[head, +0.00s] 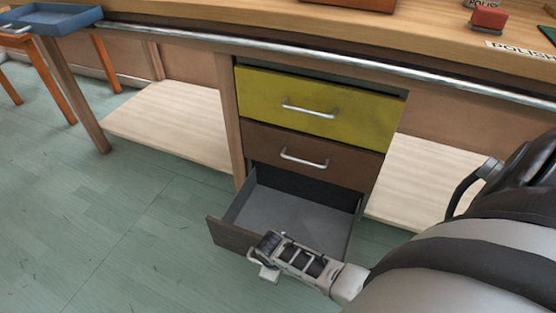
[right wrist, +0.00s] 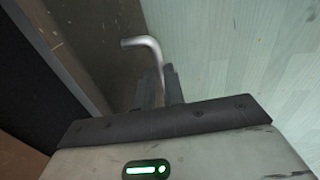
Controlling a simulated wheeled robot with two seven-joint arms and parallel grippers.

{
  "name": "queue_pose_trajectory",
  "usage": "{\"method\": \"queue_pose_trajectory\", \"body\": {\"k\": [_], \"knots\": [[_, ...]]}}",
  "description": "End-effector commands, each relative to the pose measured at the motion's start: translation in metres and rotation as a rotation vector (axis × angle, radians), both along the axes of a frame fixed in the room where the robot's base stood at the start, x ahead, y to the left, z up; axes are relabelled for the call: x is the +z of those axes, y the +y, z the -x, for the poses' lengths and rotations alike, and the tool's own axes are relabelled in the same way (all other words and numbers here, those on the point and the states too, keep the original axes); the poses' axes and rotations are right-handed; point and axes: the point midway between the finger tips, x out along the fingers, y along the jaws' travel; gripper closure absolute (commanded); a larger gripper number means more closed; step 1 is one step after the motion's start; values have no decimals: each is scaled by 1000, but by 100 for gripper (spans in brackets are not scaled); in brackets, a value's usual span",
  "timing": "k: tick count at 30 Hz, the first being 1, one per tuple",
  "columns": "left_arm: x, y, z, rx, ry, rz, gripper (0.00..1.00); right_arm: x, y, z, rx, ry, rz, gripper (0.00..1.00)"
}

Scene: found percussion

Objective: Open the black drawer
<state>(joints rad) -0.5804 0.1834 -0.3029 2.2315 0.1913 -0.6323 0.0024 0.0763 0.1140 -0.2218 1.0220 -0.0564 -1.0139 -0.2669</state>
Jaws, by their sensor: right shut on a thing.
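The black drawer (head: 228,234) is the lowest of a stack of three under the bench in the head view. It stands pulled well out, and its grey interior looks empty. My right gripper (head: 264,262) is at the drawer's front, shut on its handle. In the right wrist view the silver handle (right wrist: 142,43) runs down between the dark fingers (right wrist: 160,88), beside the dark drawer front (right wrist: 95,40). Part of the drawer front is hidden behind my gripper in the head view. My left gripper is not in view.
A yellow drawer (head: 350,105) and a brown drawer (head: 265,143) above are shut. Pale shelves (head: 170,120) lie either side. A blue tray (head: 60,20) sits at upper left, a red block (head: 488,18) on the bench. The green floor (head: 120,235) at left is clear.

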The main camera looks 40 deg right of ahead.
Motion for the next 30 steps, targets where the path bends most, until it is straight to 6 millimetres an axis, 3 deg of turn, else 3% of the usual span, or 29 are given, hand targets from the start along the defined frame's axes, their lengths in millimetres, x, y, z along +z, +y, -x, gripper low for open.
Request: {"method": "queue_pose_trajectory", "body": {"k": [7, 9, 10, 20, 24, 27, 30], "knots": [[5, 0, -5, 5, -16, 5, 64, 0, -2, 1, -1, 4, 6, 100], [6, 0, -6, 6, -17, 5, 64, 0, -1, 0, 1, 4, 6, 73], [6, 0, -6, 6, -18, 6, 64, 0, -1, 0, 1, 4, 6, 68], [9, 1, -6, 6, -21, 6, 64, 4, 0, 0, 2, 3, 4, 68], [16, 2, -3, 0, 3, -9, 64, 23, 2, 1, 2, 2, 4, 68], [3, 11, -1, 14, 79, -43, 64, 45, 6, 4, 3, 2, 4, 68], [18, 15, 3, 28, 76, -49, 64, 71, 10, 6, 2, 2, 4, 68]]}}
